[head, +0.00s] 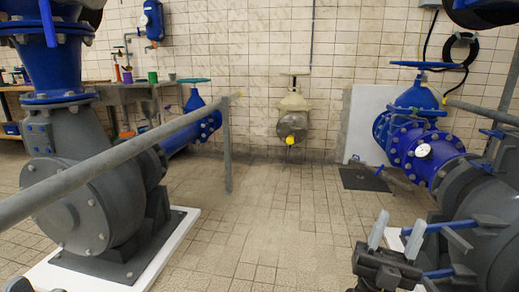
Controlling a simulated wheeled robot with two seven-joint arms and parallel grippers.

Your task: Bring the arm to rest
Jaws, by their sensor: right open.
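My right gripper (397,233) is at the bottom right of the head view. Its two pale fingers point up and stand apart, with nothing between them. It is in front of the blue pipework and grey pump on the right; I cannot tell how close it is to them.
A grey pump (75,205) stands on a white plinth at left, with a grey handrail (130,148) crossing in front. Blue flanged pipe (418,150) and another grey pump (490,235) crowd the right. The tiled floor (275,215) between is clear.

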